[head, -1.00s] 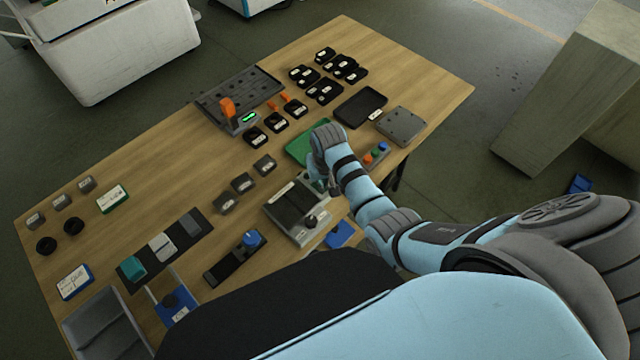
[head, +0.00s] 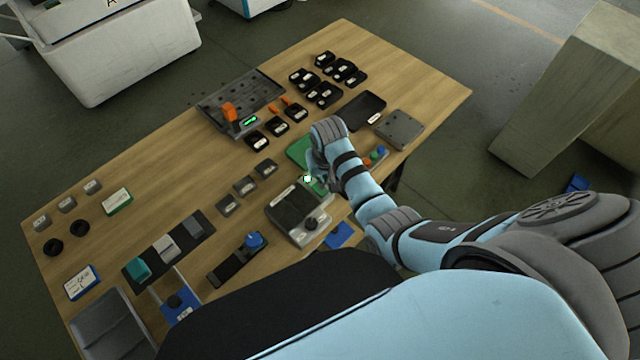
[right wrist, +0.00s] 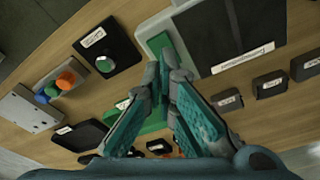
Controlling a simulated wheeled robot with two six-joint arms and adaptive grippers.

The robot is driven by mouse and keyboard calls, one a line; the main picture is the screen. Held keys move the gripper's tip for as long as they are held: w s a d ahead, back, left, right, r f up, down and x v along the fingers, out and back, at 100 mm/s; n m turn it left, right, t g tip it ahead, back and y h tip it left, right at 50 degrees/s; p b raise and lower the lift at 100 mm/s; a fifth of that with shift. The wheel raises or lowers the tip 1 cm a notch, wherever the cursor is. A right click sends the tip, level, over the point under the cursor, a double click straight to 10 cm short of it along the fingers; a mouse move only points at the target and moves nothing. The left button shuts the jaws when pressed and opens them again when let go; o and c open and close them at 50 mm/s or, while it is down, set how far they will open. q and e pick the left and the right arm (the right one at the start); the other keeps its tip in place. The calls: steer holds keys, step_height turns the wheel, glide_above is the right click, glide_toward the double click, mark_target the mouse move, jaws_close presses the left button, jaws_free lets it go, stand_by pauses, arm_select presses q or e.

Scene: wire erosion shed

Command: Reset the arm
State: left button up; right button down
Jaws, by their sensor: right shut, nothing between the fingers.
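My right gripper (head: 318,183) is over the near middle of the wooden table, at the far right corner of a grey device with a dark panel (head: 290,207). In the right wrist view its two teal-padded fingers (right wrist: 165,62) meet at the tips with nothing between them. The tips lie over or against a green pad (right wrist: 153,43) on the device's edge; I cannot tell whether they touch. A small bright green-white light (head: 307,179) shows beside the gripper. The forearm hides part of the table. My left gripper is not in view.
A green tray (head: 299,150) and a box with coloured buttons (head: 377,157) are close to the gripper. A dark tray (head: 361,110), a grey plate (head: 399,129) and several black blocks lie farther back. Small grey blocks (head: 244,185) stand left. The table's far right corner is bare.

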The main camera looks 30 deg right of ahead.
steer(key=shift+r, duration=1.25)
